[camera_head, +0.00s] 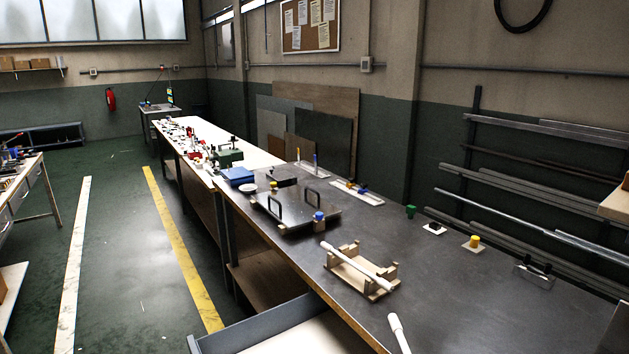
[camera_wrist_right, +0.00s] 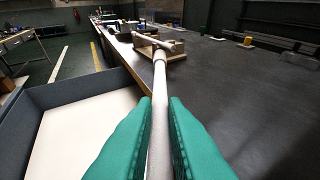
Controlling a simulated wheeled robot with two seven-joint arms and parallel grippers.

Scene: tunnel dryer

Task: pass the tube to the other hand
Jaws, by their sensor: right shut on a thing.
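My right gripper (camera_wrist_right: 160,128) shows green fingers in the right wrist view, closed on a white tube (camera_wrist_right: 159,95). The tube runs forward from between the fingers, with a wider end at its far tip. In the head view the white tip of a tube (camera_head: 398,332) shows at the bottom edge, over the table's front edge; the rest is out of frame. A second white tube (camera_head: 345,261) lies slanted across a wooden cradle (camera_head: 350,280) on the dark table. The cradle also shows in the right wrist view (camera_wrist_right: 144,50). My left gripper is not in view.
A black plate with handles (camera_head: 295,212) stands behind the cradle. Small blocks with a yellow knob (camera_head: 474,241) and a green knob (camera_head: 411,211) stand at the back. The right of the table is mostly clear.

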